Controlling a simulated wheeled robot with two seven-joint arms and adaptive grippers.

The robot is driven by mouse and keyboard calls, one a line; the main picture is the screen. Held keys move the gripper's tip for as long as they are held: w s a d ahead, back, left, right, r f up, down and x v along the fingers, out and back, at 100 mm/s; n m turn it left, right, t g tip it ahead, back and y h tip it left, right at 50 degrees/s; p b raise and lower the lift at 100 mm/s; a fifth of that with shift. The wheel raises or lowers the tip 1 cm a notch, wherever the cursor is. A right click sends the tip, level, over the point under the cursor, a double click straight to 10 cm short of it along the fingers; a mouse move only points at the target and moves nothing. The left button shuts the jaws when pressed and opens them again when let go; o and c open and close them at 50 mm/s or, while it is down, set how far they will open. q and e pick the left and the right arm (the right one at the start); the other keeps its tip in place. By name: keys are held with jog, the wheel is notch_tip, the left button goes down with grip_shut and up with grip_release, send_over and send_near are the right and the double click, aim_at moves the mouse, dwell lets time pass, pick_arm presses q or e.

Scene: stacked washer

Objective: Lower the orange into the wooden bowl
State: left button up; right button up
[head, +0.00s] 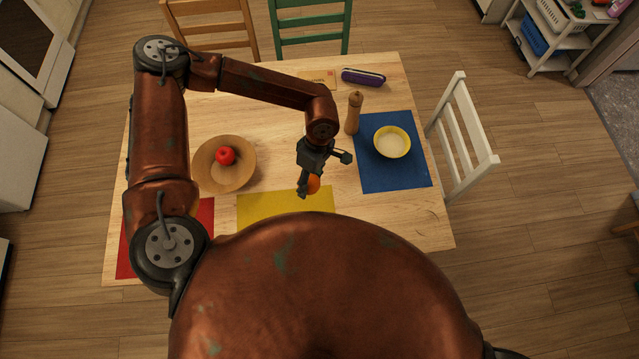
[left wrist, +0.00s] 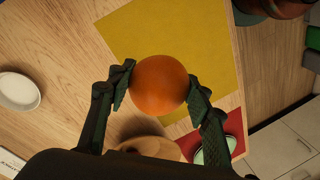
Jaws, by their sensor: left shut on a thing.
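The orange (head: 314,184) is held in my left gripper (head: 306,188), over the table between the wooden bowl and the blue mat. In the left wrist view the orange (left wrist: 158,86) sits between both fingers of the left gripper (left wrist: 158,88), which is shut on it. The wooden bowl (head: 240,178) stands on the table to the left of the gripper in the head view, with a red apple (head: 225,156) in it. The bowl's rim (left wrist: 150,143) shows partly at the bottom of the wrist view, cut off by my gripper. My right gripper is not in view.
A yellow mat (head: 285,203), a red mat (head: 205,217) and a blue mat (head: 390,180) lie on the table. A yellow-rimmed bowl (head: 392,142) stands on the blue mat. A wooden mill (head: 353,113) stands upright near it. A purple case (head: 363,77) lies at the back.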

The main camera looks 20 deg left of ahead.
pick_arm(q)
jog(key=a+f, duration=0.2)
jog(key=a, duration=2.9)
jog(key=shift+s+a+f, duration=0.15)
jog(key=shift+s+f, duration=0.25)
jog(key=shift+s, duration=0.05)
jog(key=shift+f, duration=0.15)
jog(key=shift+w+b+x, duration=0.2)
jog(key=shift+b+x, duration=0.2)
jog(key=shift+x, duration=0.45)
jog(key=shift+w+b+x, duration=0.15)
jog(key=shift+b+x, duration=0.3)
jog(key=shift+x, duration=0.35)
jog(key=shift+w+b+x, duration=0.2)
jog(key=shift+b+x, duration=0.2)
jog(key=shift+x, duration=0.45)
jog(key=shift+f, duration=0.1)
jog(key=shift+f+b, duration=0.35)
jog(key=shift+f, duration=0.3)
